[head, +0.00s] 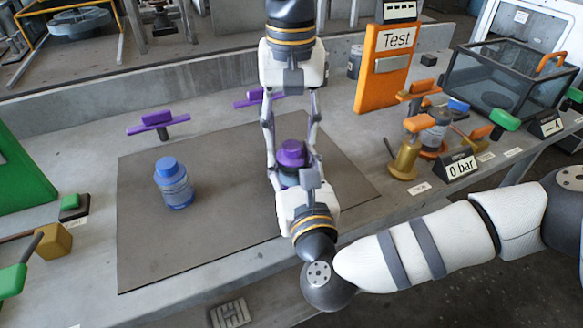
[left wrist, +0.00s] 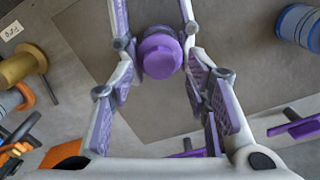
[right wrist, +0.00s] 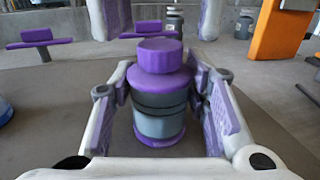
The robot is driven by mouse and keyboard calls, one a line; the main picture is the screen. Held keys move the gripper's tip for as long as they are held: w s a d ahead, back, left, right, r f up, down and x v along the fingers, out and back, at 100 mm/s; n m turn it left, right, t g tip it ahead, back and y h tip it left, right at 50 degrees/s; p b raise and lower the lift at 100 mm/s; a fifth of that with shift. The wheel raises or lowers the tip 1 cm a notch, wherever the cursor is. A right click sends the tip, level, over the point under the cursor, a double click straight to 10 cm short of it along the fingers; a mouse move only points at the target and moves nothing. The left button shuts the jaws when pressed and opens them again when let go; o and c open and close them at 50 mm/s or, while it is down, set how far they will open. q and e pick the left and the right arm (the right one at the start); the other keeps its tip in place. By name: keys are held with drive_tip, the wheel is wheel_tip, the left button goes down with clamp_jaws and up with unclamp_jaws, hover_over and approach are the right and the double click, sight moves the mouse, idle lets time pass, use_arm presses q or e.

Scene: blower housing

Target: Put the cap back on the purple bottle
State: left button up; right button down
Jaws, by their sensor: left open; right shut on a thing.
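The purple bottle (head: 289,179) stands upright at the right part of the dark mat, with a grey body and purple shoulder in the right wrist view (right wrist: 160,122). The purple cap (right wrist: 158,54) sits on top of it; I cannot tell how tightly it is seated. The cap also shows in the left wrist view (left wrist: 160,57). My right gripper (head: 293,162) is shut around the bottle from the near side. My left gripper (head: 292,122) is opposite, on the far side, with its fingers open and apart from the cap. The bottle's lower part is partly hidden by fingers.
A blue bottle (head: 174,184) stands on the mat (head: 150,250) to the left. Purple T-shaped pieces (head: 157,123) are at the far edge. An orange Test panel (head: 382,75), brass valve parts (head: 405,160) and a clear box (head: 505,80) are at right. The mat's left front is clear.

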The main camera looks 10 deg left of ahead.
use_arm(q)
drive_tip(key=shift+f, duration=0.75)
clamp_jaws()
drive_tip(key=m, duration=1.4)
drive_tip(key=shift+m, duration=0.4)
drive_tip(key=shift+o, duration=0.7)
unclamp_jaws()
